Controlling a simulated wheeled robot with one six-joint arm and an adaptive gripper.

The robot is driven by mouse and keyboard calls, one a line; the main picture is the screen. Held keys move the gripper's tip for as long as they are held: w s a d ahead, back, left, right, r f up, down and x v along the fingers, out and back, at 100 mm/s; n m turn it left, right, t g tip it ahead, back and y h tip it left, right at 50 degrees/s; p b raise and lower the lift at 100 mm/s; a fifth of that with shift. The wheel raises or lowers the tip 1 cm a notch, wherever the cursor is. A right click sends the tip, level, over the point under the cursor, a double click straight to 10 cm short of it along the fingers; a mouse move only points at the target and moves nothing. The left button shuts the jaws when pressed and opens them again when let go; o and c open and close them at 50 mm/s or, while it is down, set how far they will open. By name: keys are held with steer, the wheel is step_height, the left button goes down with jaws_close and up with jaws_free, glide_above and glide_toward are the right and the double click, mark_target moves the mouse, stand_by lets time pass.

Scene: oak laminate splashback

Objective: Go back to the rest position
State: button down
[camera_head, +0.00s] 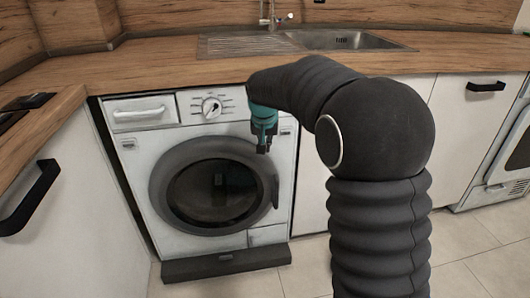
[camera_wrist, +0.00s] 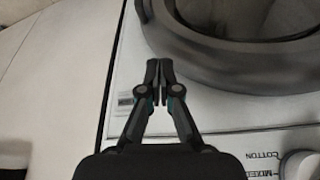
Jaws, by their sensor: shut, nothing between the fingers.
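My gripper (camera_head: 262,148) hangs from my dark arm in front of the upper right of the washing machine (camera_head: 140,165) in the head view. In the wrist view my gripper (camera_wrist: 158,68) has its two fingers together, shut and empty. The washer's round door (camera_head: 212,190) is closed, with a dark ring and dark glass. Its control knob (camera_head: 211,107) is left of my gripper. In the wrist view the door ring (camera_wrist: 190,60) lies right of the fingertips. I cannot tell whether the fingers touch the machine.
The wooden worktop (camera_head: 150,65) with a steel sink (camera_head: 340,40) and tap (camera_head: 272,15) runs above the washer. A cabinet with a black handle (camera_head: 30,198) is at the left. An oven (camera_head: 505,165) stands at the far right. Tiled floor (camera_head: 470,240) shows at the lower right.

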steer(key=s+d+r, duration=0.1)
steer(key=s+d, duration=0.2)
steer(key=s, duration=0.9)
steer(key=s+d+t, duration=0.1)
steer(key=s+d, duration=0.3)
steer(key=s, duration=0.9)
steer(key=s+d+r+n, duration=0.1)
steer(key=s+d, duration=0.3)
steer(key=s, duration=0.9)
steer(key=shift+r+y, duration=0.3)
steer(key=shift+r, duration=0.05)
